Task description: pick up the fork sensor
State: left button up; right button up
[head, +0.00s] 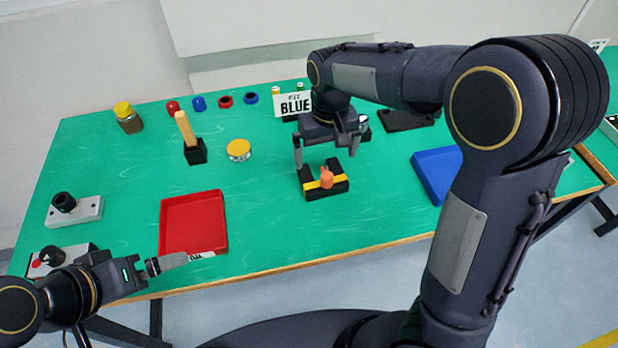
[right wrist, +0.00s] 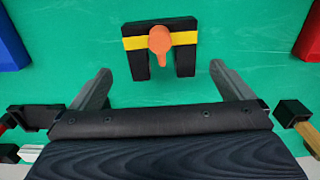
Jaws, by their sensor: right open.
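The fork sensor (head: 311,190) is a black U-shaped block with a yellow stripe and an orange knob-like part (head: 326,178) at its middle. It lies on the green table right of centre in the head view. In the right wrist view the fork sensor (right wrist: 139,62) is at top centre, its two prongs pointing toward my gripper. My right gripper (head: 326,163) is open and empty above and just behind it, apart from it. In the right wrist view its fingers (right wrist: 161,82) stand wide on either side of the prongs. My left gripper (head: 150,270) is at the table's front left edge.
A red tray (head: 193,222) is to the left and a blue tray (head: 437,176) to the right. Behind stand a BLUE sign (head: 295,104), a yellow-lidded tin (head: 238,149) and a black holder (head: 195,152) with a wooden handle. The table around the sensor is clear.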

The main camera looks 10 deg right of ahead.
aim_at(323, 168)
jog(key=shift+w+a+f, duration=0.15)
jog(key=shift+f, duration=0.2)
notch_tip(323, 168, down, 7)
jog(key=shift+f, duration=0.15)
jog(key=c, duration=0.7)
jog(key=shift+c, duration=0.3)
jog(key=shift+r, duration=0.45)
notch_tip(323, 168, up, 2)
jog(key=shift+r, duration=0.2)
jog(key=s+a+r, duration=0.3)
jog(key=s+r, duration=0.7)
jog(key=s, duration=0.4)
